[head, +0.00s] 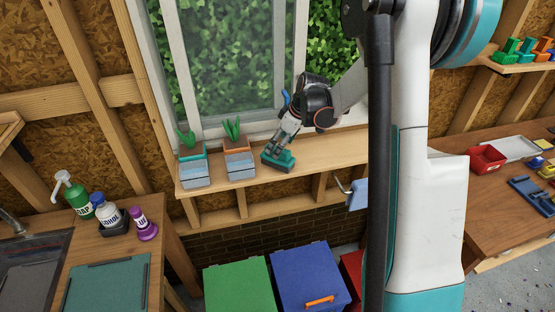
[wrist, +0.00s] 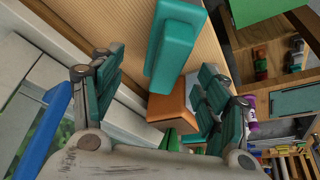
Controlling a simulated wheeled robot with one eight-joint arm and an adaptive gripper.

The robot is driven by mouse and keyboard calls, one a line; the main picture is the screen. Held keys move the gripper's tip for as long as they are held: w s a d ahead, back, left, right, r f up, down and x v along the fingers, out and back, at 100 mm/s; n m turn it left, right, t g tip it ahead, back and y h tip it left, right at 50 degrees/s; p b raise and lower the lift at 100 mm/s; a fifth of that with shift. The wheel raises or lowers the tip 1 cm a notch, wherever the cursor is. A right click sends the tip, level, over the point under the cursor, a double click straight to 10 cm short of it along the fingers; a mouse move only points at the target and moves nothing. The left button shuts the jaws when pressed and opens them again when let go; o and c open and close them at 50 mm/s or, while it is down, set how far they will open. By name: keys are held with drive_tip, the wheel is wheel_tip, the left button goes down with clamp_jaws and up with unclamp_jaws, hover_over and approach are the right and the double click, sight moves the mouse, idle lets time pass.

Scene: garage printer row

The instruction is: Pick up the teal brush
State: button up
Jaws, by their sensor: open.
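The teal brush (head: 279,161) rests on the wooden window shelf (head: 330,147), to the right of two potted plants. In the wrist view the brush (wrist: 172,48) shows as a teal block between and slightly beyond my fingertips. My gripper (head: 283,141) is directly above the brush, pointing down at it. In the wrist view my gripper (wrist: 162,65) has its teal-padded fingers spread, with visible gaps to the brush on both sides. The fingers partly cover the brush's upper part in the head view. I cannot tell whether they touch it.
A planter with a teal rim (head: 194,173) and one with an orange rim (head: 240,164) stand just left of the brush. The window (head: 235,65) is close behind. Green (head: 238,289) and blue (head: 307,278) bins stand below. The shelf right of the brush is clear.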

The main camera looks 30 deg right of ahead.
drive_tip(key=shift+s+a+b+x, duration=0.1)
drive_tip(key=shift+a+b+x, duration=0.1)
drive_tip(key=shift+x, duration=1.55)
drive_tip(key=shift+s+a+b+x, duration=0.1)
drive_tip(key=shift+b+x, duration=0.05)
drive_tip(key=shift+x, duration=1.6)
drive_tip(key=shift+r, duration=0.1)
drive_tip(key=c, duration=1.3)
wheel_tip(320, 180, up, 20)
drive_tip(key=p, duration=0.2)
drive_tip(key=shift+o, duration=1.3)
